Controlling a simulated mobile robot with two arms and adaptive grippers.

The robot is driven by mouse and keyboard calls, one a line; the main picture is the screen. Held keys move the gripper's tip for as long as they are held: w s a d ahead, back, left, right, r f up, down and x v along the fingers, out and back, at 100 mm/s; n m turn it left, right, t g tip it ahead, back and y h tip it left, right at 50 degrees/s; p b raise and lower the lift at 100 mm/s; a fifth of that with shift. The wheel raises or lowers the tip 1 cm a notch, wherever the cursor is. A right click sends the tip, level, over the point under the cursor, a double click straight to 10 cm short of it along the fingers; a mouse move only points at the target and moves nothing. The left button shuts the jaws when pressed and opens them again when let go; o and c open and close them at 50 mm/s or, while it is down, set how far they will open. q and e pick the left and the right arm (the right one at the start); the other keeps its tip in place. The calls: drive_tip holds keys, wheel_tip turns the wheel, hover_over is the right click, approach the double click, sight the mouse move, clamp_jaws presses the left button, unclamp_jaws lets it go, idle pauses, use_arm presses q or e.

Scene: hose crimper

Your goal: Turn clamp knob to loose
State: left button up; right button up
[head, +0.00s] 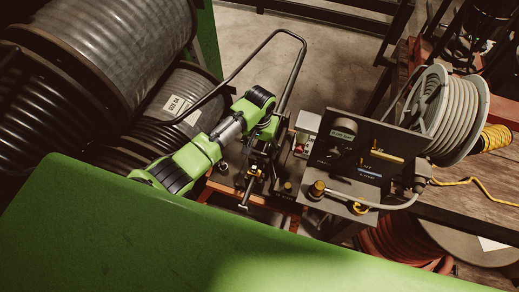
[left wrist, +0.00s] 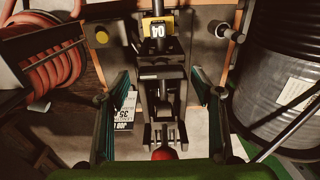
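My left gripper (head: 252,178) comes in from the left in the head view, over the left side of the crimper bench. In the left wrist view the left gripper (left wrist: 160,88) is open, its two dark fingers on either side of a black clamp mechanism (left wrist: 162,75) with a yellow "04" tag. I see no contact between fingers and clamp. A red round knob (left wrist: 164,153) sits at the clamp's near end, partly hidden. A yellow knob (left wrist: 101,36) and a dark side knob (left wrist: 228,32) flank the clamp. I cannot tell which is the clamp knob. My right gripper is not in view.
The crimper's dark panel (head: 358,150) stands right of the gripper, with a brass knob (head: 317,188) in front. A grey hose reel (head: 445,115) stands on the wooden bench (head: 480,200). Large black hose drums (head: 110,50) crowd the left. An orange hose coil (left wrist: 50,62) lies nearby.

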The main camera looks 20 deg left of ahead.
use_arm(q)
drive_tip(key=shift+f, duration=0.1)
drive_tip(key=shift+s+a+r, duration=0.1)
drive_tip(key=shift+s+r, duration=0.05)
drive_tip(key=shift+r, duration=0.35)
wheel_tip(320, 180, up, 11)
idle(0.5)
